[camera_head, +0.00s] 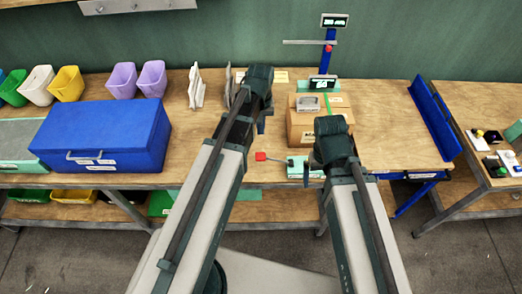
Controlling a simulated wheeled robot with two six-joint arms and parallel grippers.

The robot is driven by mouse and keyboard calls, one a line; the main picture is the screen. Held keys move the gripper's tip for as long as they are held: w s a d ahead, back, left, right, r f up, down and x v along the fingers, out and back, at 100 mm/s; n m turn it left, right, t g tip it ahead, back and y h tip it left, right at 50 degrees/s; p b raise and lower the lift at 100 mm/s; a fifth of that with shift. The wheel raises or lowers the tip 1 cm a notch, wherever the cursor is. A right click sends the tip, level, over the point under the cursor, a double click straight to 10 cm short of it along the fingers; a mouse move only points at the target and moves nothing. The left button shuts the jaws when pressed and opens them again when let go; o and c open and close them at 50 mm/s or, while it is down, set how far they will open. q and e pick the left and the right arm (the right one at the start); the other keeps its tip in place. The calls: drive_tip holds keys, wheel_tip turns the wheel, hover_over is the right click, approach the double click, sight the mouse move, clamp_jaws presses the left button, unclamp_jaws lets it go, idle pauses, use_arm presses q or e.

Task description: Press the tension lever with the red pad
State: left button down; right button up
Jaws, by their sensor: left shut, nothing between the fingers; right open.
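The red pad (261,156) is at the left end of a thin lever, near the front edge of the wooden table. The lever runs right to a pale green and white base (298,167), partly hidden by my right arm. My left gripper (262,113) is shut and empty, behind and above the red pad in the picture, and no contact with it shows. My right gripper (314,166) is open, over the right part of the base. The dark wrists largely hide the fingers of both.
A cardboard box (302,132) stands behind the lever base. A blue case (104,137) sits at the left, with purple bins (122,81) behind it. A blue scale post (328,50) rises at the back. The table right of the box is clear.

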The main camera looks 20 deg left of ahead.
sight(260, 156)
use_arm(q)
drive_tip(key=shift+f, duration=0.2)
wheel_tip(260, 156, down, 14)
drive_tip(key=b, duration=1.4)
drive_tip(key=shift+r, duration=0.1)
